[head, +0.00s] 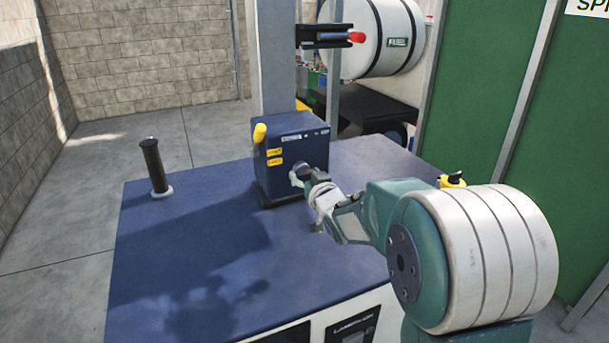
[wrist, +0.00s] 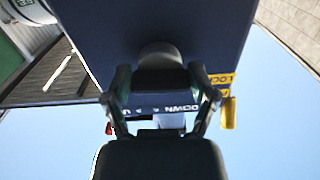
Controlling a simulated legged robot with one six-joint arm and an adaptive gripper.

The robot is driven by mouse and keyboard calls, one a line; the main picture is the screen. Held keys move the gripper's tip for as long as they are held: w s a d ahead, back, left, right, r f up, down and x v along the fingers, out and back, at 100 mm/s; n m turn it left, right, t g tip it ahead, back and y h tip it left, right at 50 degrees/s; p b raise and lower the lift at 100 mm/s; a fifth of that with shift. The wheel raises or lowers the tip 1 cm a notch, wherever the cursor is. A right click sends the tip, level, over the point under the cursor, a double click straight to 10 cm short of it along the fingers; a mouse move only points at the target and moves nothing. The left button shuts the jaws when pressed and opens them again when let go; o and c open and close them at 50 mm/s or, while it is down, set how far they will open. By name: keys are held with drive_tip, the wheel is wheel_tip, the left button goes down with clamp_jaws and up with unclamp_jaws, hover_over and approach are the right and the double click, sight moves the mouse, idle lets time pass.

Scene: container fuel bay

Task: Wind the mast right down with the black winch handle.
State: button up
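The blue winch box (head: 292,155) stands on a blue-topped cabinet (head: 210,245), at the foot of the grey mast (head: 276,60). In the wrist view the black winch handle (wrist: 160,78) is in front of the box's face, in front of a round grey hub (wrist: 160,54). My gripper (head: 303,176) is at the front of the box. In the wrist view its fingers (wrist: 160,88) flank the handle on both sides and appear shut on it. An upside-down DOWN marking (wrist: 182,108) shows on the box. My gripper hides most of the handle in the head view.
A yellow knob (head: 260,132) sticks out at the box's left, by yellow labels (head: 274,157). A dark upright post (head: 154,167) stands at the cabinet's left. A bracket with a red end (head: 356,37) and a white tank (head: 380,45) are behind. The cabinet top's front left is clear.

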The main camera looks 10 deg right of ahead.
drive_tip(key=shift+c, duration=0.6)
drive_tip(key=shift+n, duration=0.4)
drive_tip(key=o, duration=1.1)
drive_tip(key=shift+c, duration=0.2)
drive_tip(key=s+d, duration=0.2)
drive_tip(key=s, duration=0.9)
drive_tip(key=shift+s+d, duration=0.15)
drive_tip(key=shift+s, duration=0.2)
